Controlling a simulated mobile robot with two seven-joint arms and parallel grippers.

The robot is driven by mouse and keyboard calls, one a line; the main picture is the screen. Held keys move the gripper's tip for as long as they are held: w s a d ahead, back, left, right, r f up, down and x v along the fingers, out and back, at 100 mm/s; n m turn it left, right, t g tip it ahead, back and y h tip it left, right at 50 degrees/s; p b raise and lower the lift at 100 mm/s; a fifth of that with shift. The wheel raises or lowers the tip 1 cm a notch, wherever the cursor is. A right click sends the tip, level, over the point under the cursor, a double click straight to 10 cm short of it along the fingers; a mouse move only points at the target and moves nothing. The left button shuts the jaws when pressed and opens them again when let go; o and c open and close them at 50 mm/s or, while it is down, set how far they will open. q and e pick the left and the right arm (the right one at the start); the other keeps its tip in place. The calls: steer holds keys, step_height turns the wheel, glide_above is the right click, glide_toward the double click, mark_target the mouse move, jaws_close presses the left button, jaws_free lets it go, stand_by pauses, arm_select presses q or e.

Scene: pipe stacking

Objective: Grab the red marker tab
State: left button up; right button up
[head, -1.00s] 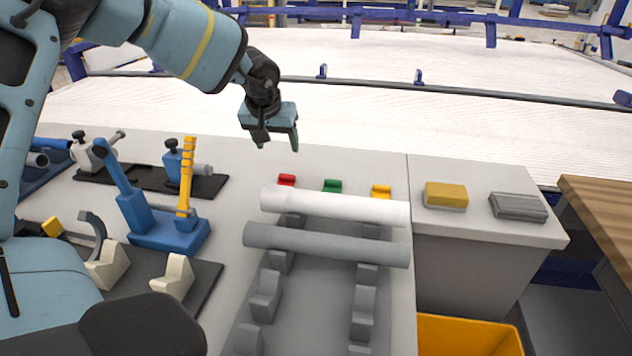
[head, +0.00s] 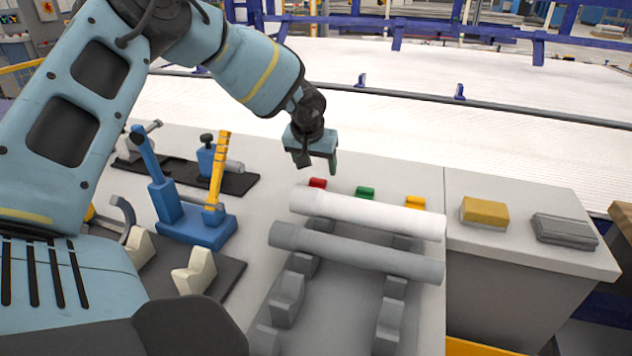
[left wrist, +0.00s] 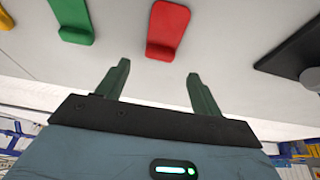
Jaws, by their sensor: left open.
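The red marker tab (head: 317,183) lies on the grey bench behind the white pipe, leftmost of the three tabs. My left gripper (head: 318,168) is above it, open and empty, fingers pointing down. In the left wrist view the red tab (left wrist: 167,30) lies ahead of the gap between the two green fingers (left wrist: 158,78), apart from both. The green tab (head: 365,192) and the yellow tab (head: 415,202) lie to its right. The green tab (left wrist: 74,20) also shows in the left wrist view. My right gripper is out of view.
A white pipe (head: 370,214) and a grey pipe (head: 355,252) lie on the cradles just in front of the tabs. A blue stand (head: 190,225) is to the left. A yellow sponge-like block (head: 484,212) and a grey block (head: 563,231) sit at the right.

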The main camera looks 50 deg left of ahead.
mark_target(318, 179)
arm_select(q)
steer(key=x, duration=0.4)
steer(key=shift+s+d+f, duration=0.1)
steer(key=shift+f, duration=0.05)
steer(key=c, duration=1)
steer(key=shift+c, duration=0.2)
step_height(318, 179, up, 10)
